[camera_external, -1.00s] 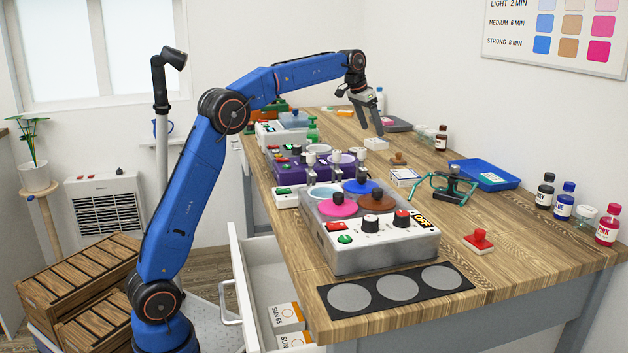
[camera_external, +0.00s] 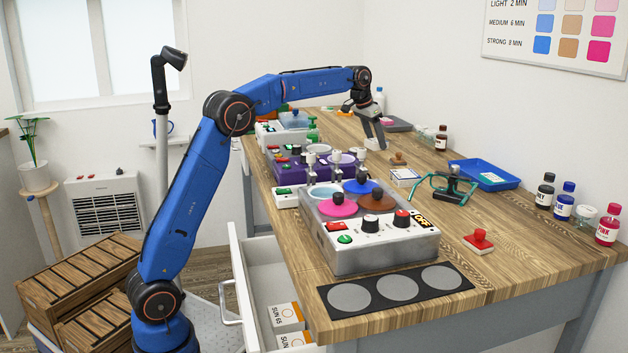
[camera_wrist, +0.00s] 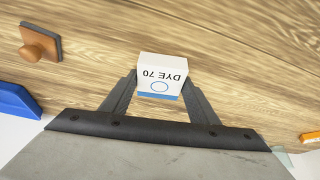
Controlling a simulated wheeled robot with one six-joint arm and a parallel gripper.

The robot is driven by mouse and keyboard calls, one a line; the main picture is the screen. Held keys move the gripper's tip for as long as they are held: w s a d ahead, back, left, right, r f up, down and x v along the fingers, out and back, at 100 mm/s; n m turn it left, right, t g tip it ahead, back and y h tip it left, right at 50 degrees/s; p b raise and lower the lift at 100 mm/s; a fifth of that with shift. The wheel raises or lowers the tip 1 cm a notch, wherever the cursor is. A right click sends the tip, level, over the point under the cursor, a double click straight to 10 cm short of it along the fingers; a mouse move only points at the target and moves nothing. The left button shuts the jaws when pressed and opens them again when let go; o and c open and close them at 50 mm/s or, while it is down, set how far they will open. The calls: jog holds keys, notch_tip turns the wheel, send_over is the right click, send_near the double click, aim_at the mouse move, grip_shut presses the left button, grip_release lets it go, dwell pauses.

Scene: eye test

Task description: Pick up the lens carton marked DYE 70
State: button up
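The lens carton (camera_wrist: 160,75) is a small white box with a blue band and a ring. Its DYE 70 print reads upside down in the wrist view. It stands on the wooden table between the two fingers of my gripper (camera_wrist: 160,88). The fingers lie close along its left and right sides; whether they press on it does not show. In the external view my gripper (camera_external: 374,143) points down at the tabletop, and its fingers mostly hide the carton.
A wooden-handled stamp (camera_wrist: 38,42) lies near the carton, also seen in the external view (camera_external: 398,159). A blue tray (camera_external: 485,174), a white carton (camera_external: 405,177), a purple machine (camera_external: 290,170) and a grey case (camera_external: 398,125) stand around. Bare wood surrounds the carton.

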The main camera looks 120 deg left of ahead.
jog(key=c, duration=0.5)
